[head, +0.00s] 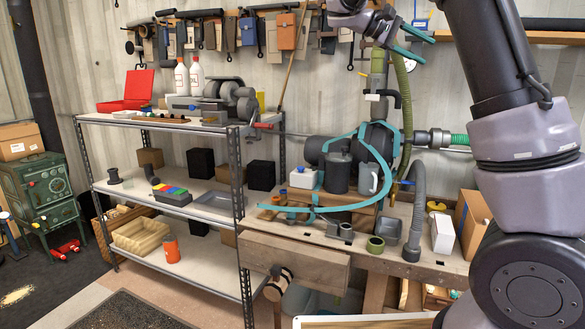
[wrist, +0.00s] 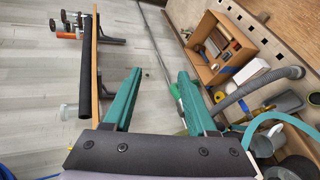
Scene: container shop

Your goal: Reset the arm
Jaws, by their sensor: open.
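My gripper (head: 416,46) is raised at the top of the head view, in front of the corrugated wall and above the workbench. Its two teal fingers are spread apart. In the wrist view my gripper (wrist: 161,85) shows the same fingers with a clear gap and nothing held between them. My arm rises along the right side of the head view and bends over toward the wall at the top.
A workbench (head: 450,268) carries a grey machine, hoses and a white box (head: 442,232). A metal shelf (head: 170,203) with several goods stands left. Tools hang on the wall above it.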

